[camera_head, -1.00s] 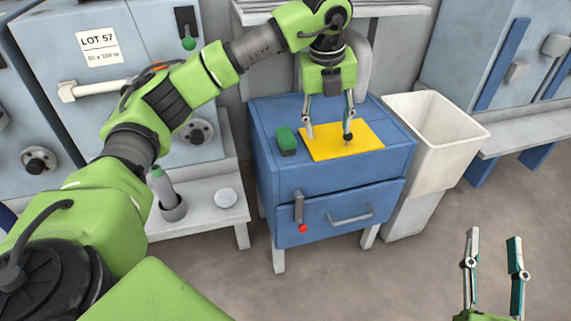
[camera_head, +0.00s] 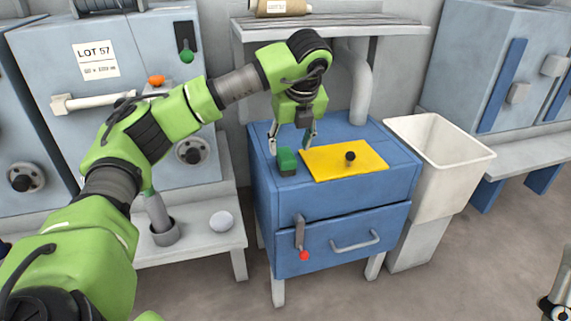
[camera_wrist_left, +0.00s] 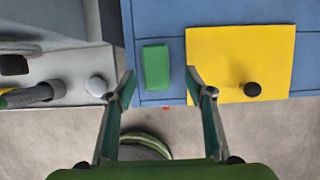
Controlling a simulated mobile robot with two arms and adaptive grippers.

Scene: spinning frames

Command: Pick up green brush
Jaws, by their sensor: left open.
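The green brush (camera_head: 287,161), a small block with a green top and dark base, sits on the top left of the blue cabinet (camera_head: 350,205), beside a yellow sheet (camera_head: 330,166). My left gripper (camera_head: 291,142) is open and empty, above and slightly behind the brush in the head view. In the left wrist view the brush (camera_wrist_left: 156,67) shows between and just beyond the two open fingertips (camera_wrist_left: 159,84). Only part of my right gripper (camera_head: 559,300) shows at the lower right edge, too little to tell its jaw state.
A black knob (camera_head: 350,157) stands on the yellow sheet. A white bin (camera_head: 438,150) is right of the cabinet. A grey bench (camera_head: 205,248) on the left holds a cup with a green-tipped tool (camera_head: 160,218) and a white round object (camera_head: 221,221). A grey pipe (camera_head: 358,85) rises behind the cabinet.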

